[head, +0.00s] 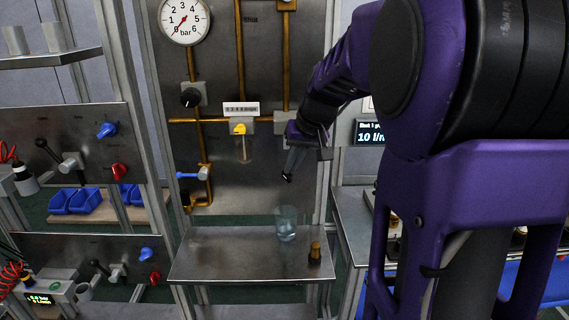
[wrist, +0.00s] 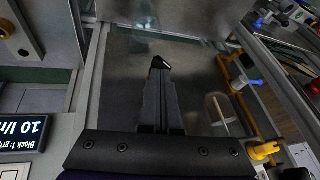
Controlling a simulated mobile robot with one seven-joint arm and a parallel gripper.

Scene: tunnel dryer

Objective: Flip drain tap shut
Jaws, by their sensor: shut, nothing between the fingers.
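A small tap with a blue lever (head: 187,175) sits on a brass pipe at the lower left of the central steel panel; it looks like the drain tap, though no label is readable. Its lever points left, roughly level. It also shows in the wrist view as a blue lever (wrist: 255,83) at the right. My gripper (head: 287,178) is in front of the panel's right part, well right of the tap and apart from it. Its fingers (wrist: 160,64) are shut and empty, pointing downward in the head view. Nothing hides the tap.
A yellow-handled valve (head: 239,129) is between gripper and tap, higher up. Below, a steel shelf (head: 215,262) holds a clear beaker (head: 286,224) and a small brass-and-black piece (head: 315,253). A black knob (head: 190,97) and pressure gauge (head: 184,20) are above. The panel's lower middle is clear.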

